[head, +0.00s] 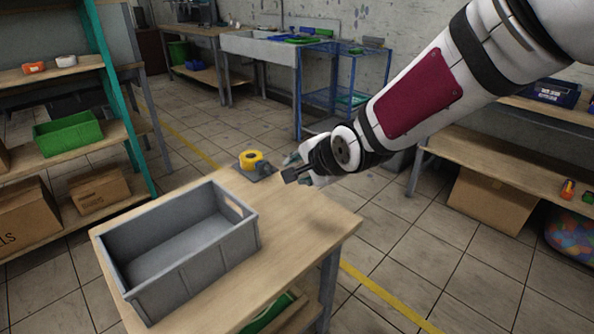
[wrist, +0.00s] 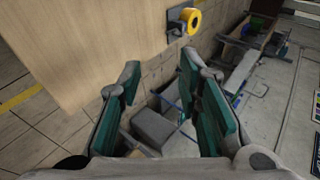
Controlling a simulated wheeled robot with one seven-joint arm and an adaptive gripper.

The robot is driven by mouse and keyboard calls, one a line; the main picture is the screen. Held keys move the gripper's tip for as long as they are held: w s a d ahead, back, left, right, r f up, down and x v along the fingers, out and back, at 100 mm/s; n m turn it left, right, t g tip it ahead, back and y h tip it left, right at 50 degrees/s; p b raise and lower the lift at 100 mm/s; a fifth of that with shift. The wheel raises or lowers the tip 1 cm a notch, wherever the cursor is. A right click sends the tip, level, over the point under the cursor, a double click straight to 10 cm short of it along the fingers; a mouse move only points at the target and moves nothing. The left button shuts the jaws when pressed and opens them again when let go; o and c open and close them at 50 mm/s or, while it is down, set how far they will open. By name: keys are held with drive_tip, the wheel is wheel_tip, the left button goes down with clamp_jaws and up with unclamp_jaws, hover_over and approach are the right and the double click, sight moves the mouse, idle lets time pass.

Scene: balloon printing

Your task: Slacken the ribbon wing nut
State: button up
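An empty grey crate (head: 218,252) stands on the table's near left. A shelf with a green bin (head: 68,134) is at the left. A blue rack (head: 340,90) and workbenches are behind. A bench (head: 482,160) is at the right. The table's right part is bare.

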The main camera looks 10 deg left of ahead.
drive_tip(key=shift+c, duration=0.8)
drive_tip(key=n+y+b, duration=0.3)
drive_tip(key=n+y, duration=0.2)
drive_tip(key=n, duration=1.6)
approach(269, 167)
drive_tip(key=shift+t, duration=0.3)
drive_tip(key=b+x, duration=0.3)
drive_tip(key=x, duration=0.6)
drive_tip(key=shift+s+f, duration=0.1)
drive_tip(key=shift+f, duration=0.1)
